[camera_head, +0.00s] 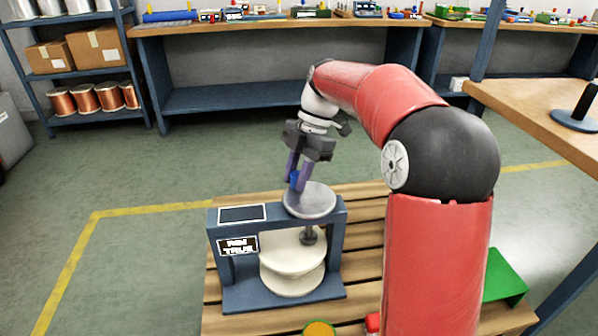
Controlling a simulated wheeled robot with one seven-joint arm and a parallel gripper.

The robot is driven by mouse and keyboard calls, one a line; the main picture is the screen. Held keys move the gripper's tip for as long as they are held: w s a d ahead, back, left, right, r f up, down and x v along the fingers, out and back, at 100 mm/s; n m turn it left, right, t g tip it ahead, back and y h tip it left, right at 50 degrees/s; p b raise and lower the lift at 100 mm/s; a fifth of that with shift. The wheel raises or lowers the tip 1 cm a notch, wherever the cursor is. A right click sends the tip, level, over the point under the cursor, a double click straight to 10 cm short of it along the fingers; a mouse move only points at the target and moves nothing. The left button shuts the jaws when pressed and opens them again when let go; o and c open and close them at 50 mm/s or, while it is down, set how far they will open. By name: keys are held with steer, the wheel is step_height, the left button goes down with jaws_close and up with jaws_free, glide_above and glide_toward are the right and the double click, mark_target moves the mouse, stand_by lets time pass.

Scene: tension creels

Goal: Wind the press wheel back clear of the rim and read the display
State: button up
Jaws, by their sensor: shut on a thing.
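A blue-grey stand (341,238) on a slatted wooden platform carries a round grey handwheel (312,203) on top. A blue knob (293,178) rises at the handwheel's far left edge. My gripper (296,182) points down there, its purple fingers shut on the knob. Below the handwheel, a dark shaft ends in a small dark press wheel (308,236) at the upper edge of a cream flanged wheel (292,279). I cannot tell whether the two touch. The display (242,213) on the top left looks dark, with no readable figures. A label (238,246) below it seems to read "RIM TRUE".
The slatted platform (365,230) holds the stand. A green object (503,277) lies at its right, and an orange-topped round thing (319,328) at the front. A wooden table (530,105) stands to the right, a long bench (270,27) behind. The floor at left is clear.

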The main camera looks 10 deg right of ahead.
stand_by(0.3)
steer(key=o, duration=1)
steer(key=v, duration=0.7)
steer(key=shift+r, duration=0.4)
steer(key=shift+w, duration=0.1)
